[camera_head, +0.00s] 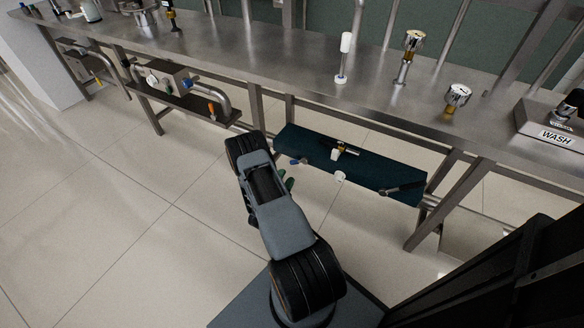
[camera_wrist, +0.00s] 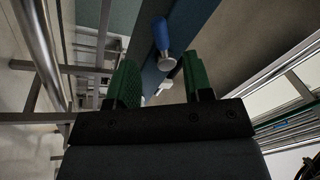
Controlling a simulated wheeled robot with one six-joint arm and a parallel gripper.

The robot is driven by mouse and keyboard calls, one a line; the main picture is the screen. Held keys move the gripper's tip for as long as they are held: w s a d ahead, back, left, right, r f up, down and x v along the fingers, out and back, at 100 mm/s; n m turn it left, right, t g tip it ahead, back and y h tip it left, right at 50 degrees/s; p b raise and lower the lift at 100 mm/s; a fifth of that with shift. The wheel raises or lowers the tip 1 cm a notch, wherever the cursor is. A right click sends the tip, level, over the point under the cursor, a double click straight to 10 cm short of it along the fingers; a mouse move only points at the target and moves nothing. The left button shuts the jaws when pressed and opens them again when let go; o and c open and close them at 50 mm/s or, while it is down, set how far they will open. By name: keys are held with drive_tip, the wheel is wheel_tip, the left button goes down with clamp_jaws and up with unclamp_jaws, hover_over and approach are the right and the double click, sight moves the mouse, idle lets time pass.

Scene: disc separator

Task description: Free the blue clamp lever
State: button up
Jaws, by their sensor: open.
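The blue clamp lever (camera_head: 298,161) shows at the left end of the dark panel under the bench. In the wrist view the blue lever (camera_wrist: 160,33) has a round metal end and lines up with the gap between my fingers, just past the fingertips. My gripper (camera_wrist: 160,72) is open, its two green fingers apart with no object held. In the head view only a little green of my gripper (camera_head: 287,184) shows beside my arm, below and left of the lever. Whether a finger touches the lever I cannot tell.
The dark panel (camera_head: 370,172) also carries a white and brass fitting (camera_head: 342,151), a white knob (camera_head: 340,177) and a black lever (camera_head: 403,187). Tiled floor (camera_head: 120,210) is clear on the left.

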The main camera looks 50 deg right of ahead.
sight(293, 164)
drive_tip(key=shift+b+x, duration=0.3)
drive_tip(key=shift+x, duration=2.75)
clamp_jaws()
